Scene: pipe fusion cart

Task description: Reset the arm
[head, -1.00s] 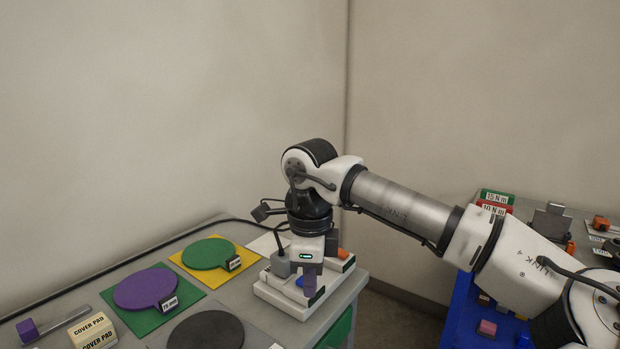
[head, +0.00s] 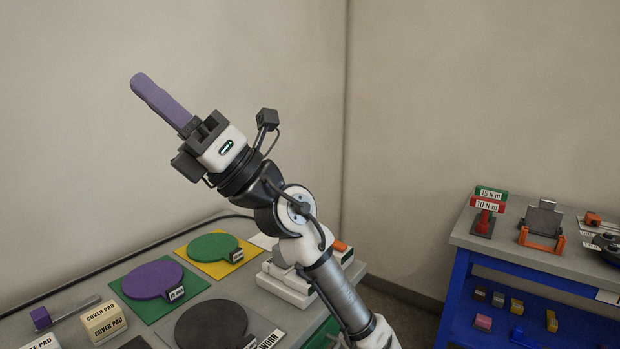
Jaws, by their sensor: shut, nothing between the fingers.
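My gripper (head: 141,84) is raised in the air at the upper left, well above the bench and pointing up and to the left. Its long purple fingers are closed together with nothing between them. My arm comes up from the bottom of the view, bent at the wrist. The white device (head: 290,288) on the left bench stands below and behind the arm, partly hidden by it. An orange part (head: 341,246) shows at its back.
The left bench holds a green disc (head: 212,247), a purple disc (head: 152,280), a dark disc (head: 211,325) and cover pad blocks (head: 104,320). The right bench (head: 515,253) carries torque tags (head: 489,198) and an orange-footed fixture (head: 541,229). Open floor lies between the benches.

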